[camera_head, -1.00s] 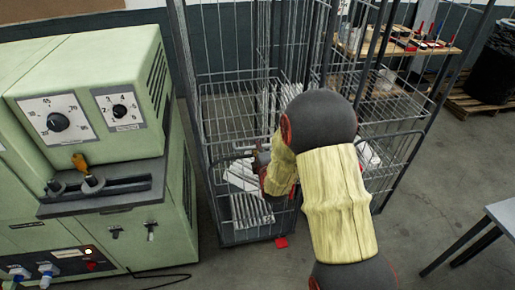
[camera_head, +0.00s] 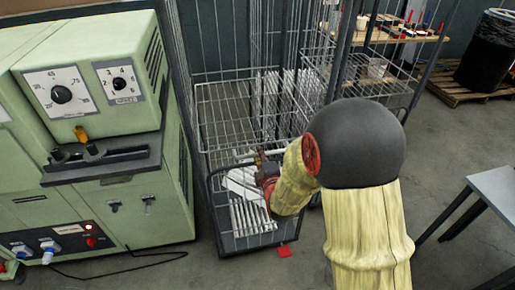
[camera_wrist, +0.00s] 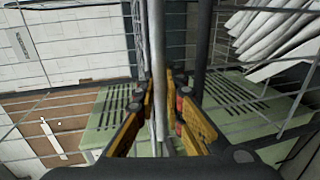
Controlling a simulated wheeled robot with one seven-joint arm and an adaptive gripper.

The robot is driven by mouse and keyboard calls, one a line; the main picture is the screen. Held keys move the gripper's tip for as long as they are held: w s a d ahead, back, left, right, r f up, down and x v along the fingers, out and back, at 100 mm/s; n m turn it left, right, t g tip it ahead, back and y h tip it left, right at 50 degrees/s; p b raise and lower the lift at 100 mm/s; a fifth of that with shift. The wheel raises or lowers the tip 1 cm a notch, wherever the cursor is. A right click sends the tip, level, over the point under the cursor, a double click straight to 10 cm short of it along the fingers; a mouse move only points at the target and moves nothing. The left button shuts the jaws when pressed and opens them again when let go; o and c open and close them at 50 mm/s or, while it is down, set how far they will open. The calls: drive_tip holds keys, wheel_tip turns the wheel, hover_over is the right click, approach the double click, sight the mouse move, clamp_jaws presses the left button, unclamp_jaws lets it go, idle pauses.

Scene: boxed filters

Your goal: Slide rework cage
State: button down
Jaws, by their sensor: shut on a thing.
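A wire roll cage with a dark frame (camera_head: 274,239) stands right of the green machine. White, flat pieces (camera_head: 244,184) lie low inside it, and more stand upright behind. My gripper (camera_head: 265,170) reaches in at the front of the cage, partly hidden by my arm. In the wrist view, my gripper (camera_wrist: 168,80) is shut on a grey cage bar (camera_wrist: 158,65) that runs between its orange fingers. Several wires and green slatted panels (camera_wrist: 255,105) show behind it.
The green machine (camera_head: 100,110) stands close on the left. A wire rack and wooden shelf (camera_head: 400,37) stand behind right. A red floor marker (camera_head: 284,251) lies by the cage's front edge. A grey table (camera_head: 495,185) is at right, with bare floor between. A black bin (camera_head: 487,50) stands on a pallet.

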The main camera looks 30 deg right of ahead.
drive_tip(key=shift+s+a+f, duration=0.1)
drive_tip(key=shift+s+a, duration=0.1)
drive_tip(key=shift+s, duration=0.35)
drive_tip(key=shift+s+a+f, duration=0.1)
drive_tip(key=shift+s+a, duration=0.05)
drive_tip(key=shift+s, duration=0.4)
drive_tip(key=shift+r, duration=0.1)
drive_tip(key=c, duration=2)
unclamp_jaws()
drive_tip(key=shift+o, duration=0.5)
drive_tip(key=shift+r, duration=0.1)
drive_tip(key=v, duration=1.2)
